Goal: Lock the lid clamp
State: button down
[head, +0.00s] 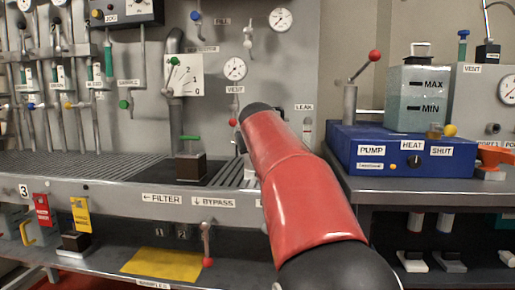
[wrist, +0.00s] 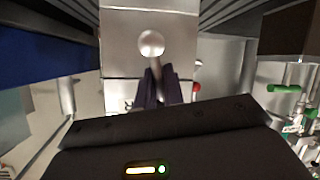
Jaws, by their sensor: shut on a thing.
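In the wrist view, my gripper (wrist: 157,78) has its two dark fingers closed around the stem of a small lever with a pale round knob (wrist: 151,43). The knob sticks out just beyond the fingertips. Behind it is a light metal plate or block (wrist: 120,55). I take this lever to be the lid clamp's handle, but the rest of the clamp is hidden by the fingers and the gripper body. In the head view, my red arm covers the gripper and the clamp.
A blue pump box (head: 390,150) with a clear tank (head: 417,95) stands on the right bench. A dark block with a green handle (head: 190,165) stands left of my arm. A red-knobbed lever (head: 207,245) hangs below the bench edge. A yellow sheet (head: 162,262) lies on the lower shelf.

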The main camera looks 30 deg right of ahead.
jog(key=shift+s+d+m+t+y, duration=0.25)
jog(key=shift+d+m+t+y, duration=0.25)
jog(key=shift+m, duration=0.4)
jog(key=c, duration=1.5)
grip_release()
jog(key=shift+s+a, duration=0.1)
jog(key=b+v, duration=0.1)
jog(key=v, duration=0.6)
jog(key=shift+s+r, duration=0.15)
jog(key=shift+s, duration=0.2)
jog(key=s+a+f+n+g+y, duration=0.1)
jog(key=s+a+f+g, duration=0.1)
jog(key=s+a+f, duration=0.4)
jog(key=s+a+f+n+g+y+p, duration=0.1)
jog(key=s+a+f, duration=0.4)
jog(key=s+f, duration=0.7)
jog(key=s+a+f+n+g+y+p, duration=0.1)
jog(key=s+a+f+n+g+y, duration=0.1)
jog(key=s+a+f, duration=0.4)
jog(key=shift+s+a+f+n+g+y, duration=0.1)
jog(key=shift+s+f+g+y, duration=0.35)
jog(key=shift+f, duration=0.75)
jog(key=shift+s+a+f+n+g, duration=0.15)
jog(key=shift+s+f, duration=0.6)
jog(key=shift+f, duration=0.4)
jog(key=shift+s+a+f+n+g+y, duration=0.1)
jog(key=shift+s+f+g+y, duration=0.2)
jog(key=shift+s+f, duration=0.65)
